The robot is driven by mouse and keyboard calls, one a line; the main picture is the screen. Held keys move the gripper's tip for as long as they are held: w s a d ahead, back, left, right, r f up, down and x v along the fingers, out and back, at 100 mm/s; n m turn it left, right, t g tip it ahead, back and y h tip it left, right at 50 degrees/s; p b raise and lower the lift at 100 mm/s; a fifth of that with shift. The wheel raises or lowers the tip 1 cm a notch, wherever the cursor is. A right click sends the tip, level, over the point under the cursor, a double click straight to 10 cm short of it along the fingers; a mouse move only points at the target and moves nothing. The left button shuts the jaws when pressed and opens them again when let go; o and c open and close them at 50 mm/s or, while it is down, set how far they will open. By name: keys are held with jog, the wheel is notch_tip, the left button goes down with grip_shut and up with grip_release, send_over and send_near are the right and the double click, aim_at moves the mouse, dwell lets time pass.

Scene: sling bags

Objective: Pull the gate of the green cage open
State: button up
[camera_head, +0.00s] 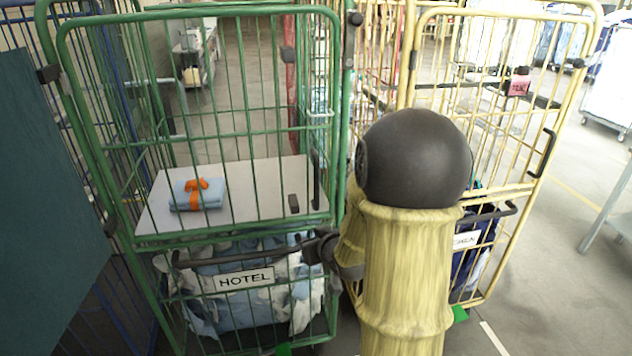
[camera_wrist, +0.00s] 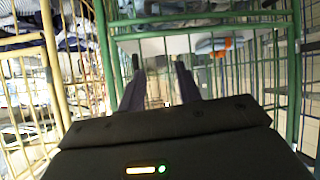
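The green cage (camera_head: 220,240) stands at the left in the head view, with a "HOTEL" label (camera_head: 244,279) on its front. Its barred gate (camera_head: 226,120) appears shut across the front. A black upright handle (camera_head: 317,180) is near the gate's right edge. My gripper (camera_head: 322,246) is low at that right edge, below the handle, partly hidden by my arm. In the wrist view its two dark fingers (camera_wrist: 160,85) are apart and point towards the green bars (camera_wrist: 107,50). I see nothing held; contact with the gate cannot be told.
A folded blue bundle with an orange strap (camera_head: 198,194) lies on the cage's shelf (camera_head: 265,187). Laundry fills the part below. A yellow cage (camera_head: 530,130) stands close on the right, behind my arm. A dark teal panel (camera_head: 45,200) is at the left.

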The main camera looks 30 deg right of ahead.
aim_at(317, 180)
jog(key=d+r+t, duration=0.4)
jog(key=d+t, duration=0.2)
jog(key=d, duration=0.2)
jog(key=shift+w+d+r+b, duration=0.2)
jog(key=shift+w+r+b, duration=0.05)
jog(key=shift+w+b, duration=0.2)
jog(key=w+p, duration=0.1)
jog(key=w, duration=0.4)
jog(key=w+p, duration=0.2)
jog(key=w, duration=0.4)
jog(key=w+d+p, duration=0.1)
jog(key=w, duration=0.5)
jog(key=shift+w+p, duration=0.2)
jog(key=shift+p, duration=0.1)
jog(key=shift+d, duration=0.1)
grip_shut()
